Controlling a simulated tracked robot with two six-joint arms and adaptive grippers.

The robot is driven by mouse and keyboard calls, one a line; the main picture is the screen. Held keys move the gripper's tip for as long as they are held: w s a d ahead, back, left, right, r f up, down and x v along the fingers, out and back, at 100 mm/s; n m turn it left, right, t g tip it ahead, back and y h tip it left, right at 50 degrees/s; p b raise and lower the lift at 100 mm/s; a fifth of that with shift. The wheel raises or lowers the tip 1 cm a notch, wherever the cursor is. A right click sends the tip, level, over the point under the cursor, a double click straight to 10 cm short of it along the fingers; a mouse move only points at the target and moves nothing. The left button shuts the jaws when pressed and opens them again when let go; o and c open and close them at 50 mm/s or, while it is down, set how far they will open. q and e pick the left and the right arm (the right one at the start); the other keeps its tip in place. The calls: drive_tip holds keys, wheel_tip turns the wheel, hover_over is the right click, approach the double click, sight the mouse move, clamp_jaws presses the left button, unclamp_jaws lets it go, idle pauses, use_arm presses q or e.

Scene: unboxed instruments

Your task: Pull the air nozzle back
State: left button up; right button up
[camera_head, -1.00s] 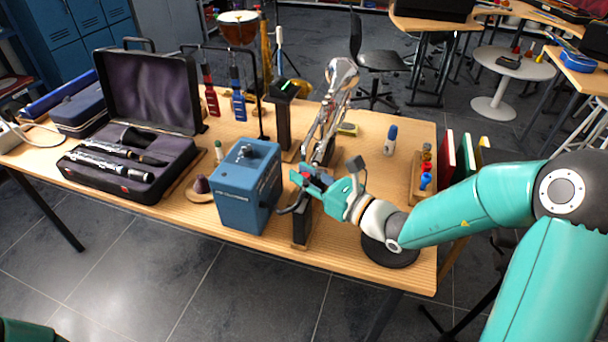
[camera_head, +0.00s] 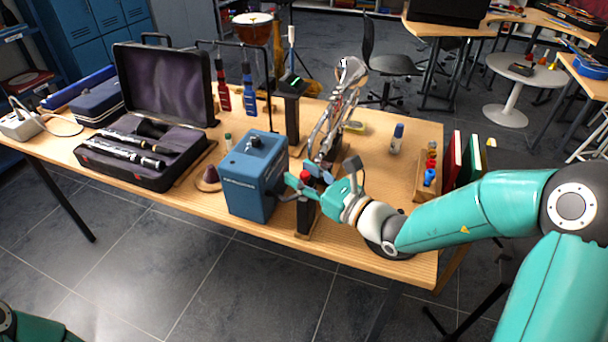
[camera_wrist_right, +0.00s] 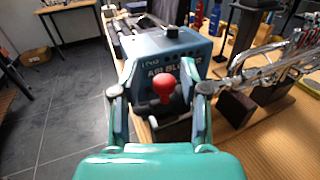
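The blue air blower box (camera_head: 253,187) stands near the front edge of the wooden table; in the wrist view its lettered face (camera_wrist_right: 172,58) is straight ahead. A red ball-shaped knob (camera_wrist_right: 163,84), apparently part of the air nozzle, shows in front of that face; the head view shows it as a small red spot (camera_head: 305,175). My right gripper (camera_wrist_right: 160,88) has its fingers apart, one on each side of the knob, with visible gaps. In the head view my right gripper (camera_head: 295,188) is just right of the box. My left gripper is out of view.
A silver instrument (camera_head: 335,110) rests on dark supports close behind my right gripper. An open clarinet case (camera_head: 160,90) lies left of the box. A dark cone on a wooden disc (camera_head: 208,178) is nearer. A rack of coloured pieces (camera_head: 430,170) stands right.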

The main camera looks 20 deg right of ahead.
drive_tip(key=shift+d, duration=0.1)
drive_tip(key=v, duration=1.1)
drive_tip(key=shift+s+d, duration=0.2)
drive_tip(key=shift+s, duration=0.15)
